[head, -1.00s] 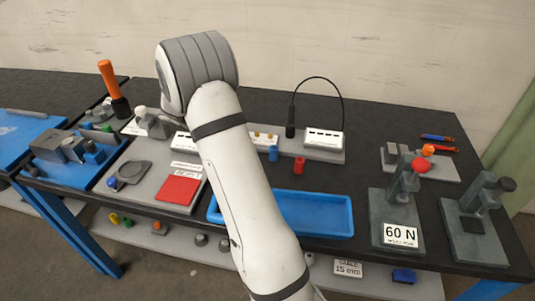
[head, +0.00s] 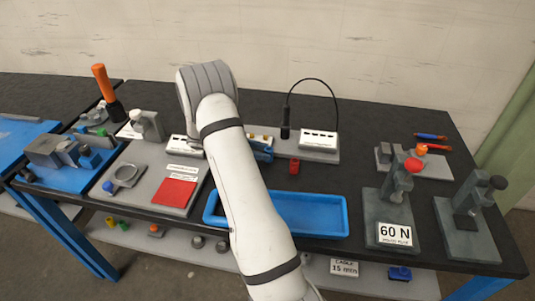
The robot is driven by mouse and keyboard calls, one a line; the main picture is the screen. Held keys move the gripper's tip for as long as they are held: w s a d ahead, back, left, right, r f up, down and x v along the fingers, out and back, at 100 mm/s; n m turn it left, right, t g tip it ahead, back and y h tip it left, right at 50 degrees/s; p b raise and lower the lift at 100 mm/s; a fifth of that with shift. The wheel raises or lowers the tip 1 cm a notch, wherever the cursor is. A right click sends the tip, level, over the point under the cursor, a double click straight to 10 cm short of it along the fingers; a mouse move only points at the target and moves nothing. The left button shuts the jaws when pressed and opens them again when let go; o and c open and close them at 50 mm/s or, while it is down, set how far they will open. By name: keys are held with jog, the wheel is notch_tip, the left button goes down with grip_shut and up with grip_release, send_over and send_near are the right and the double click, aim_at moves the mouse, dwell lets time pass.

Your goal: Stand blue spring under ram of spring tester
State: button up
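A blue shape (head: 262,152), seemingly the blue spring with part of my gripper at it, shows just right of my arm, behind the blue tray. My arm hides most of my gripper, and I cannot tell whether the fingers are open or closed on the spring. The spring tester (head: 393,205) stands at the right of the bench, a grey press with a red knob and a white "60 N" plate on its front. I see no spring under its ram.
A red spring (head: 294,167) stands right of the blue shape. The blue tray (head: 330,232) lies in front. A second grey press (head: 466,215) with a black knob stands right of the tester. A lamp with a curved cable (head: 285,130) is behind. Bench between tray and tester is clear.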

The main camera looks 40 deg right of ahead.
jog(key=shift+s+d+f, duration=0.1)
jog(key=shift+d, duration=0.05)
jog(key=c, duration=0.8)
